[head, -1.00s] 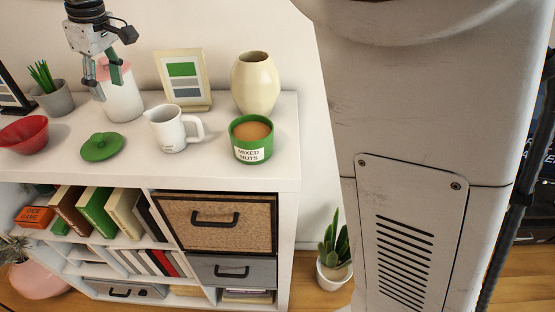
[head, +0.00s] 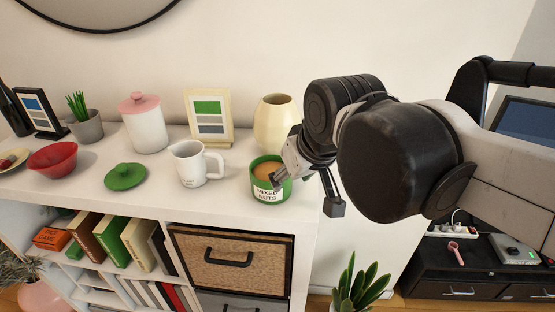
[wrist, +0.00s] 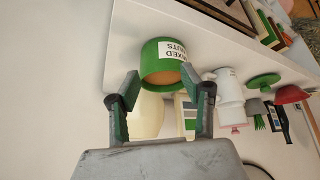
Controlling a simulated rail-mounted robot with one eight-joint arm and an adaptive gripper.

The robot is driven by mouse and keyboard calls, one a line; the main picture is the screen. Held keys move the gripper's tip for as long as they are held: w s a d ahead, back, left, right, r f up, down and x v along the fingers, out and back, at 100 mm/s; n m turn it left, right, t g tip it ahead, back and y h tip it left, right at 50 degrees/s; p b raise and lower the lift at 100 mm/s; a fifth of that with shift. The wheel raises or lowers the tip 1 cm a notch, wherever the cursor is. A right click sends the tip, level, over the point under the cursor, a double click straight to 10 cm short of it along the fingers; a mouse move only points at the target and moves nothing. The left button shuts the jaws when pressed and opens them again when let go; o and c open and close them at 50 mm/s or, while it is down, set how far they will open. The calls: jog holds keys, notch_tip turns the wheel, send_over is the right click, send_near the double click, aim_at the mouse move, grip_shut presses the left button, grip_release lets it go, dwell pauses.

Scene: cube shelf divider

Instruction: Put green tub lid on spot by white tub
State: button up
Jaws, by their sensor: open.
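The green tub lid (head: 125,176) lies flat, knob up, on the shelf top, in front of the white tub (head: 148,131), which wears a pink lid (head: 139,103). The green lid also shows in the wrist view (wrist: 263,81). The green tub (head: 271,186), labelled MIXED NUTS, stands uncovered at the right, brown inside. My gripper (head: 308,192) is at the tub's right side, partly in front of it. In the wrist view my gripper (wrist: 160,90) has its fingers spread, with the tub (wrist: 160,62) beyond them. Nothing is visibly held.
A white jug (head: 194,165) stands between lid and green tub. A cream vase (head: 274,122) and picture frame (head: 210,118) stand behind. A red bowl (head: 53,158) and potted plant (head: 86,122) are at left. Bare shelf top (head: 145,205) shows around the lid.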

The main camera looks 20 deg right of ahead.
jog(key=s+d+f+m+t, duration=0.1)
jog(key=s+d+f+m, duration=0.1)
jog(key=s+f, duration=0.3)
jog(key=shift+s+d+h, duration=0.15)
jog(key=shift+d+h, duration=0.15)
jog(key=shift+d, duration=0.45)
